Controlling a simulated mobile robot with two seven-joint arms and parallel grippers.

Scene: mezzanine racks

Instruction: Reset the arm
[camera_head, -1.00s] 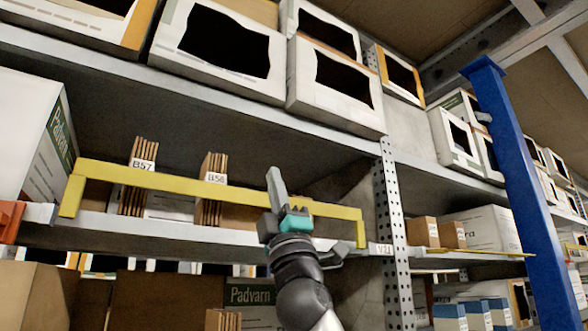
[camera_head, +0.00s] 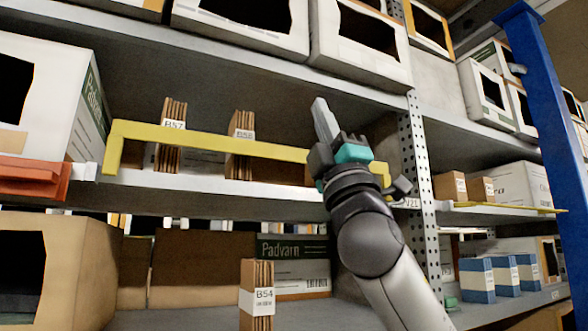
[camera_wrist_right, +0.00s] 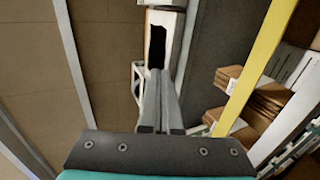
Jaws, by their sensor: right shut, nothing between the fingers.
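My right gripper (camera_head: 323,118) is raised in front of the middle rack shelf in the head view, with its fingers together and pointing up. In the right wrist view its two fingers (camera_wrist_right: 162,98) lie side by side with nothing between them. The right arm comes up from the lower right. My left gripper is in neither view.
Cardboard bundles labelled B57 (camera_head: 172,135) and B58 (camera_head: 240,145) stand on the middle shelf. A perforated upright (camera_head: 413,150) is right of the gripper. A blue post (camera_head: 545,120) stands farther right. Open white boxes (camera_head: 360,40) line the top shelf. Bundle B54 (camera_head: 257,295) is below.

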